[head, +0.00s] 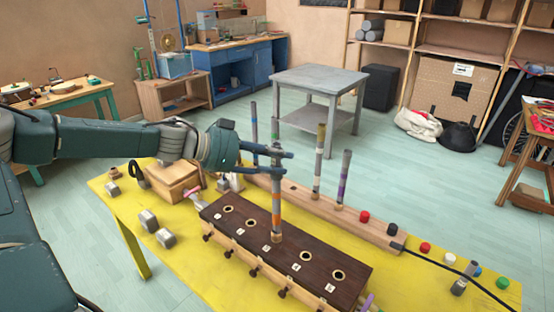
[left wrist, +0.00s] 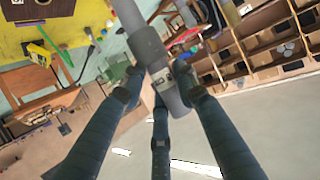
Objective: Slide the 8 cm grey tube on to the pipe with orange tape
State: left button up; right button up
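The pipe with orange tape (head: 276,208) stands upright at the middle hole of the dark-topped box. My left gripper (head: 277,153) comes in level from the left at the upper part of this pipe. Its fingers lie around a grey tube, which also shows in the left wrist view (left wrist: 166,88). The fingers look closed on it. A darker, slightly wider grey band (left wrist: 148,47) sits beside the fingertips there. Where tube and pipe meet is hard to tell, as the fingers cover it. My right gripper is not in view.
The dark-topped box (head: 322,266) has several open holes. A long wooden rail (head: 375,230) behind it bears upright pipes, one with purple tape (head: 343,182). A black cable crosses the right side.

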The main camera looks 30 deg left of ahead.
pick_arm(q)
jog(key=o, duration=0.3)
jog(key=shift+f, duration=0.1)
jog(key=shift+v, duration=0.85)
jog(key=v, duration=1)
jog(key=shift+s, duration=0.1)
jog(key=shift+a, duration=0.1)
